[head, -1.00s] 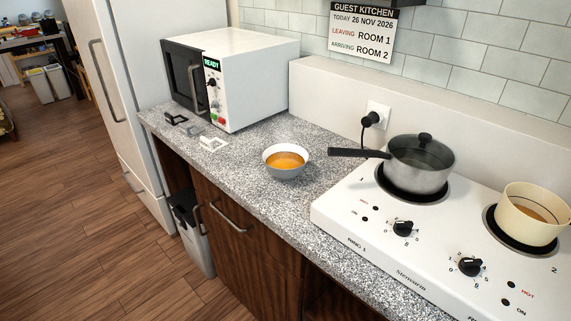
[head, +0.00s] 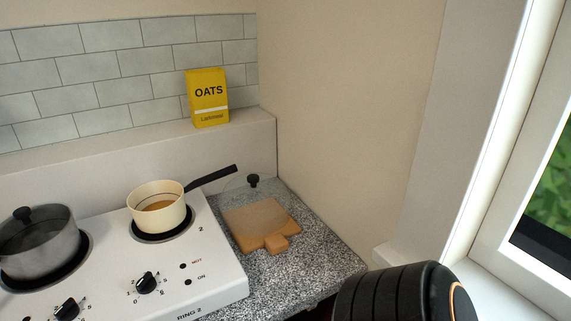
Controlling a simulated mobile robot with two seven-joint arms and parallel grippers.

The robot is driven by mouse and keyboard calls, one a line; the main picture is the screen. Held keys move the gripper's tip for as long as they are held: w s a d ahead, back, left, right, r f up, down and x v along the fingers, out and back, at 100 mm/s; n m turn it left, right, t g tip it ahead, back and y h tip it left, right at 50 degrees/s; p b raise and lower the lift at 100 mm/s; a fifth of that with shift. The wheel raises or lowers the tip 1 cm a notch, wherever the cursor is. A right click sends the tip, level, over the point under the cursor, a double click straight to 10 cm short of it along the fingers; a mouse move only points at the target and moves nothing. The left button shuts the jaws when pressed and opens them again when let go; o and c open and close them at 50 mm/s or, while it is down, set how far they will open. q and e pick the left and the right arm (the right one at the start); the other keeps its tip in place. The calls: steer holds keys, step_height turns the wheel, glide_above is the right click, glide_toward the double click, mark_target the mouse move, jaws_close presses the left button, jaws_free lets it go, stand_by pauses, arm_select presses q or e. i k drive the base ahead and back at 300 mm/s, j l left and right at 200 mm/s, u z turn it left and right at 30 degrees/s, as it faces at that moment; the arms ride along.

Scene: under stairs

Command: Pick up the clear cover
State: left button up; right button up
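A clear cover with a black knob (head: 253,181) is on the counter in the right corner, just right of the cream pan (head: 158,211). Its see-through disc is faint and seems to overlap the back of a wooden board (head: 262,226); I cannot tell exactly how it rests. The pan's dark handle reaches toward the knob. Another see-through lid with a black knob (head: 22,214) sits on the steel pot (head: 40,246) at the left. Neither of my grippers shows in the head view.
The white hob (head: 215,281) fills the left front, with the cream pan, holding something orange-brown, on its ring 2. A yellow oats box (head: 208,98) stands on the ledge behind. A wall and window bound the right. A black ribbed part, probably my arm, fills the bottom right.

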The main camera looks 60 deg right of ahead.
mark_target(251, 205)
steer(key=z, duration=1.75)
